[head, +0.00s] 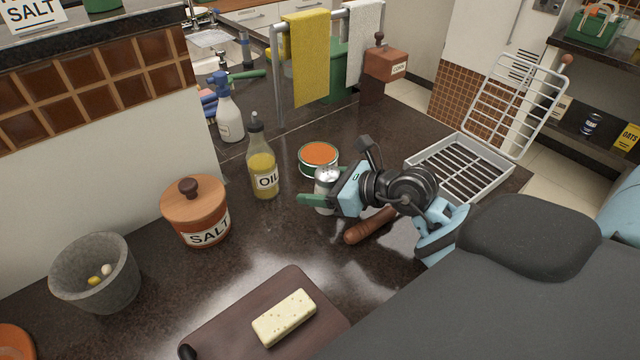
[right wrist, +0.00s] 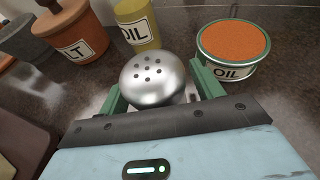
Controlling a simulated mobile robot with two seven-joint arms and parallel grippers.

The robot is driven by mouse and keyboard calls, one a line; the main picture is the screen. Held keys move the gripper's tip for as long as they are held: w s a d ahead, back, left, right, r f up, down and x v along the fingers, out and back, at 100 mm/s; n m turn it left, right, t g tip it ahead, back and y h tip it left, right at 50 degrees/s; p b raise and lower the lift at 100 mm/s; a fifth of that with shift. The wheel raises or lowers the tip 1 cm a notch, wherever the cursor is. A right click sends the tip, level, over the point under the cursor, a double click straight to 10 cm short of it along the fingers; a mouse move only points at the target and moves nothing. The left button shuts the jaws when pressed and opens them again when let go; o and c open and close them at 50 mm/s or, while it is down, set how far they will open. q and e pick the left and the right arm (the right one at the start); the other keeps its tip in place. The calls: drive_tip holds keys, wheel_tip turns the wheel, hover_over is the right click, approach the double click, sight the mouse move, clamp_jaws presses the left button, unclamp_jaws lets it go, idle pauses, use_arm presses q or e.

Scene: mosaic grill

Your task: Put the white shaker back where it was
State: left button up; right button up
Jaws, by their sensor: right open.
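The white shaker (head: 323,187) stands upright on the dark counter, with a rounded silver top. In the right wrist view its holed metal top (right wrist: 153,80) sits between the two green fingers, and its body is mostly hidden. My right gripper (head: 325,192) is open around the shaker, one finger on each side. A small gap shows beside the right finger in the right wrist view; contact on the left side is unclear. My left gripper is in neither view.
An open tin with orange contents (head: 319,156) stands just behind the shaker. An oil bottle (head: 262,168) and a salt jar (head: 196,210) stand left. A wooden handle (head: 370,226) lies close right, before a grill tray (head: 480,170). A cutting board (head: 225,325) bears a pale block.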

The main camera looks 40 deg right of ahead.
drive_tip(key=shift+d+r, duration=0.1)
drive_tip(key=shift+r, duration=0.2)
drive_tip(key=v, duration=1)
drive_tip(key=shift+s+f+b, duration=0.1)
drive_tip(key=shift+f+b, duration=0.1)
drive_tip(key=shift+b, duration=0.1)
drive_tip(key=shift+v, duration=0.95)
drive_tip(key=shift+r, duration=0.1)
